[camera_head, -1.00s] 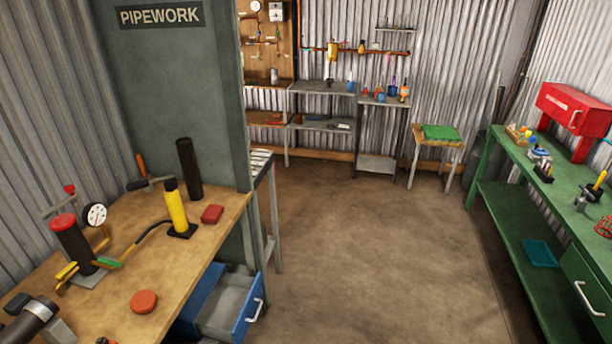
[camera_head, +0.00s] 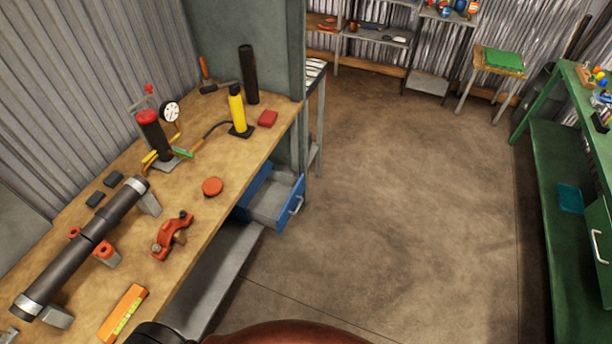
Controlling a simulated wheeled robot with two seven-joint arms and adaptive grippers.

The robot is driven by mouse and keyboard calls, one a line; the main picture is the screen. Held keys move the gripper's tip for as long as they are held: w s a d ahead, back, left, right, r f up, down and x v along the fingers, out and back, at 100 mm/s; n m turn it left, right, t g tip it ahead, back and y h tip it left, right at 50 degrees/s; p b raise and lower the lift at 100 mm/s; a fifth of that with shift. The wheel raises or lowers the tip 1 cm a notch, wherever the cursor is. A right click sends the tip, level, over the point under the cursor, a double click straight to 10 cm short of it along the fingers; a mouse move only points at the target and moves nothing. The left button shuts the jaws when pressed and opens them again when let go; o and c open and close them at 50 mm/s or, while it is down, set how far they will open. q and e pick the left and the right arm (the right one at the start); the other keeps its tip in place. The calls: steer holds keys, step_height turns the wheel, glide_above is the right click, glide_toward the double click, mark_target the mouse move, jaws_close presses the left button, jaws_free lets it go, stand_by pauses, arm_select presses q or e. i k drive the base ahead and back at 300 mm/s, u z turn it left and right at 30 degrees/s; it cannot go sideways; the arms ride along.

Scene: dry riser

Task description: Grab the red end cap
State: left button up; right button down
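A round, flat red end cap (camera_head: 212,187) lies on the wooden workbench (camera_head: 225,160), near its right edge and above the open blue drawer. Nothing touches it. Another red cap (camera_head: 148,117) sits on top of an upright black cylinder farther back on the bench. Neither of my grippers can be made out. A dark piece and a rounded brown-red shape show at the bottom edge, and I cannot tell which parts they are.
A long black pipe (camera_head: 90,240) rests on supports at the left. A red pipe tool (camera_head: 172,235) and an orange level (camera_head: 123,313) lie nearer. A yellow cylinder (camera_head: 237,110) stands behind. The blue drawer (camera_head: 270,200) sticks out. The floor at right is clear.

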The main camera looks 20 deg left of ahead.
mark_target(145, 117)
steer(key=u, duration=1.35)
